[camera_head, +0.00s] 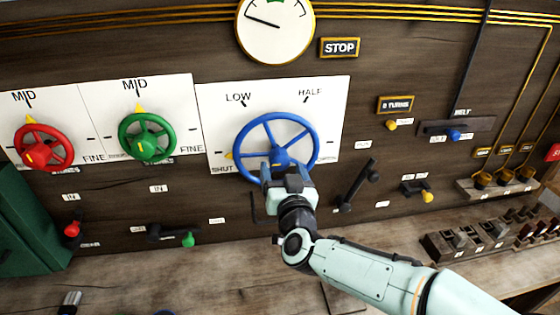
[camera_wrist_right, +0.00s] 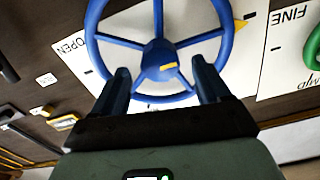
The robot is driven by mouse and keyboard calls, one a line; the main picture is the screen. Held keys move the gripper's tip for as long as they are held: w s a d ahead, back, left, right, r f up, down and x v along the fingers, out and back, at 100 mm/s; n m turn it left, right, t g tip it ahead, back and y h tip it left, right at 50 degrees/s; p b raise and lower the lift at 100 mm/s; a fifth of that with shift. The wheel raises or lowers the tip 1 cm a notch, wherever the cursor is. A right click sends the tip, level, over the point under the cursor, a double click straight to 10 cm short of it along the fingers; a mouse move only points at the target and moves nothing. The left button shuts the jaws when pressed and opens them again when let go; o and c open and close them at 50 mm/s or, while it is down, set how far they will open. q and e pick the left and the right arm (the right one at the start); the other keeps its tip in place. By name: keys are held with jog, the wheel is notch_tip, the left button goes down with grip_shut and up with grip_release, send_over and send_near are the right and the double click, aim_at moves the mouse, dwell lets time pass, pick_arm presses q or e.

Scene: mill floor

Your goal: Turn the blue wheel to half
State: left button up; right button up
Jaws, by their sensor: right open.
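The large blue wheel (camera_head: 298,131) is mounted on a white dial plate (camera_head: 222,105) marked SHUT, LOW, HALF and, in the wrist view, OPEN. A yellow pointer (camera_head: 229,155) sits at the wheel's left edge, just above the SHUT mark. My right gripper (camera_head: 279,168) is in front of the wheel's lower rim. In the right wrist view the blue wheel (camera_wrist_right: 190,44) shows its hub and spokes. The two fingers of my right gripper (camera_wrist_right: 165,88) are spread apart at the rim's near side; I cannot tell whether they touch it. My left gripper is out of view.
A green wheel (camera_head: 131,146) and a red wheel (camera_head: 62,133) are on plates to the left. A black lever (camera_head: 358,183) is right of the blue wheel. A gauge (camera_head: 275,37) and STOP sign (camera_head: 340,48) are above. The bench (camera_head: 150,275) below is mostly clear.

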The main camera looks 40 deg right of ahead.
aim_at(281, 165)
jog(key=shift+x, duration=1.9)
jog(key=c, duration=1)
jog(key=shift+c, duration=0.2)
